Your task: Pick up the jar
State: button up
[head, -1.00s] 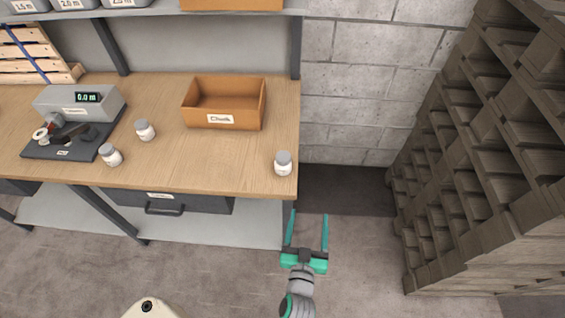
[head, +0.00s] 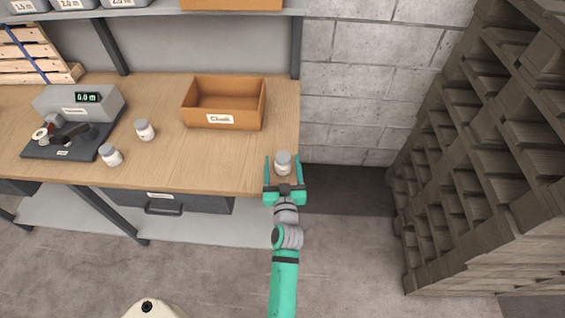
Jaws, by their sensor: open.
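A small white jar with a grey lid (head: 283,161) stands upright near the right front corner of the wooden workbench. My gripper (head: 283,165) is open, with one green finger on the left of this jar and one on the right. I cannot tell whether the fingers touch it or how high they are against it. Two similar jars stand upright further left on the bench, one at the back (head: 145,130) and one nearer the front edge (head: 110,154).
A grey device with a display (head: 74,103) is at the bench's left. The bench (head: 215,165) is clear between the jars. Stacked pallets (head: 480,190) rise at the right.

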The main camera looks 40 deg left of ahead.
aim_at(283, 151)
jog(key=shift+x, duration=2.8)
jog(key=shift+w+d, duration=0.1)
jog(key=shift+d, duration=0.05)
jog(key=c, duration=1.3)
jog(key=shift+o, duration=0.2)
jog(key=shift+r, duration=0.1)
